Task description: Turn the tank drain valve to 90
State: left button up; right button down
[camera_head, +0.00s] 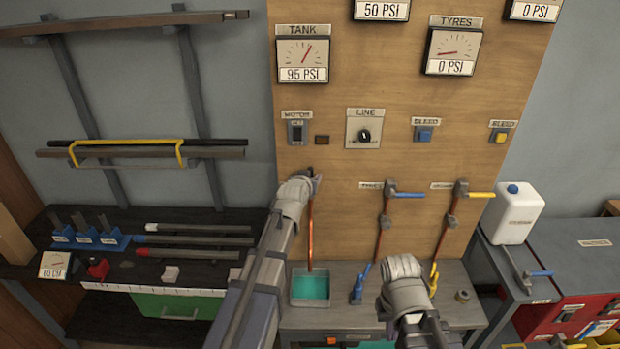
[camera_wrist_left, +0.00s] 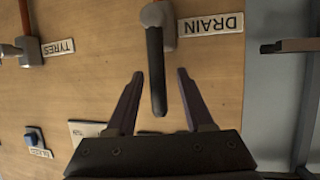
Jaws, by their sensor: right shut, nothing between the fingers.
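The drain valve (camera_wrist_left: 160,25) has a black lever handle (camera_wrist_left: 156,80) and sits beside the DRAIN label (camera_wrist_left: 210,24) in the left wrist view. My left gripper (camera_wrist_left: 160,75) is open, with its two fingers on either side of the black handle and visible gaps to it. In the head view my left gripper (camera_head: 316,182) is up at the board and mostly hides the valve, above a copper pipe (camera_head: 310,240). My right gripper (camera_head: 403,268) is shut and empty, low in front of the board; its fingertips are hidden. The TANK gauge (camera_head: 303,58) reads 95 PSI.
TYRES valve (camera_head: 386,192) with a blue handle and another valve (camera_head: 461,190) with a yellow handle are right of the left gripper. A teal-bottomed tray (camera_head: 310,303) sits below the pipe. A white canister (camera_head: 514,213) stands at the right.

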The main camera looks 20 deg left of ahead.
pick_arm(q)
jog(key=p+v, duration=0.3)
jog(key=v, duration=0.4)
jog(key=shift+s+r, duration=0.2)
jog(key=shift+s, duration=0.1)
jog(key=shift+d, duration=0.1)
jog(key=s+d+f+m+g+h+b, duration=0.1)
jog(key=s+d+f+g+b, duration=0.1)
jog(key=s+d+f+b, duration=0.3)
jog(key=s+d+f+m+g+b, duration=0.1)
jog(key=d+f+g, duration=0.15)
jog(key=f, duration=0.35)
jog(key=s+d+f+g+h+b, duration=0.1)
jog(key=s+d+f+b, duration=0.1)
jog(key=s+d+f, duration=0.3)
jog(key=s+d+f+m+g+y+b, duration=0.1)
jog(key=s+d+f+g+b, duration=0.2)
jog(key=s+f, duration=0.4)
jog(key=s+d+f+m+g+y+b, duration=0.1)
jog(key=s+f+g+b, duration=0.4)
jog(key=s, duration=0.5)
notch_tip(320, 180, down, 2)
jog(key=shift+s+d+m, duration=0.35)
jog(key=shift+d+m, duration=0.05)
jog(key=shift+d, duration=0.45)
